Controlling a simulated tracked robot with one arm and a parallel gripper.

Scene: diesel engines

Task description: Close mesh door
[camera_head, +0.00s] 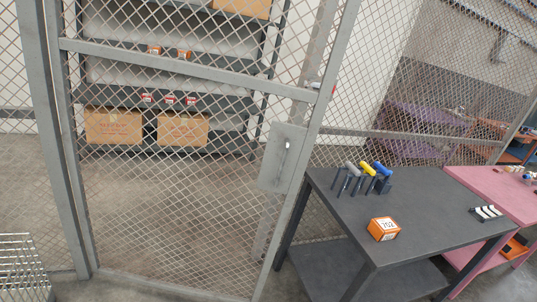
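The mesh door (183,68) is a grey metal frame with diamond wire mesh, and it fills the left and middle of the view. A flat grey lock plate (280,172) with a small pale handle (286,156) sits near its right edge. A grey upright stands by its left edge. Another grey post shows through the mesh near the door's right edge. I cannot tell from this view whether the door is fully shut or slightly ajar. The picture is tilted. My gripper is not in view.
A dark table (420,210) with T-handled tools and an orange box (383,229) stands right of the door. A pink table (498,198) is beyond it. Shelving with cardboard boxes (113,126) is behind the mesh. A wire basket (22,268) is at lower left.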

